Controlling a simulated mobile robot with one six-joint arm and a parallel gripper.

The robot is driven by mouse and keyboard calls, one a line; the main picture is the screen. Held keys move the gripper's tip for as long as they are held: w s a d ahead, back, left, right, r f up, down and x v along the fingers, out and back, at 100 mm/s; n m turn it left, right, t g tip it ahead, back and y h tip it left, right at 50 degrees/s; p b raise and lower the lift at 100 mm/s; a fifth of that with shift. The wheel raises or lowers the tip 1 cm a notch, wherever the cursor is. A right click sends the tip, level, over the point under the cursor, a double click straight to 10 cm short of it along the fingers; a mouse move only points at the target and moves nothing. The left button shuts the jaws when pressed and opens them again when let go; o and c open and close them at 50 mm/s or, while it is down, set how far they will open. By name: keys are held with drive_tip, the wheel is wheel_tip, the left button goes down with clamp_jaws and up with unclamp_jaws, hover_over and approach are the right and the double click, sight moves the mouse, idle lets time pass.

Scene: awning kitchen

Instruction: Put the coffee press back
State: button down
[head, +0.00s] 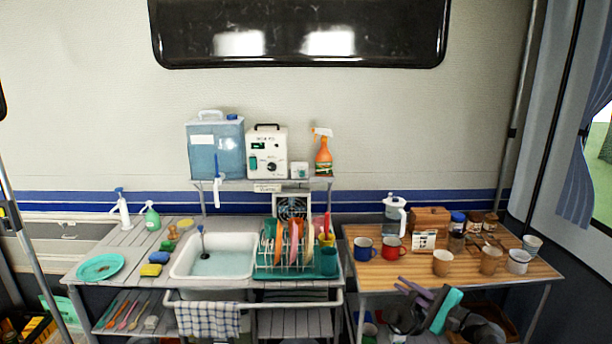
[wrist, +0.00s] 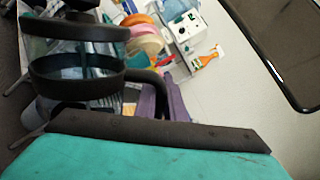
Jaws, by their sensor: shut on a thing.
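The coffee press (wrist: 78,72) shows in the wrist view as a clear vessel in black bands with a black handle on its right side. My gripper (head: 424,304), with purple and teal parts, is in front of the wooden table's front edge in the head view. It is shut on the coffee press; the grip itself is mostly hidden behind a dark bar and teal pad in the wrist view. In the head view the press (head: 404,319) is a dark, partly hidden shape left of the gripper. Its exact tilt is hard to tell.
The wooden table (head: 380,274) carries red, blue and brown mugs, jars, a wooden box (head: 430,218) and a clear jug with white handle (head: 395,212). Its front left part is clear. Left stand a sink (head: 213,240) and a full dish rack (head: 290,268). A shelf below holds dark items.

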sight(392, 307)
drive_tip(key=s+a+n+g+y, duration=0.1)
drive_tip(key=s, duration=0.1)
drive_tip(key=s+a+f+n+g+y, duration=0.1)
drive_tip(key=a, duration=0.1)
drive_tip(key=s+a+f+n+g+y, duration=0.1)
drive_tip(key=s+a, duration=0.1)
drive_tip(key=shift+s+g, duration=0.3)
drive_tip(key=shift+s, duration=0.05)
drive_tip(key=shift+a, duration=0.15)
drive_tip(key=a, duration=0.7)
drive_tip(key=shift+d, duration=0.15)
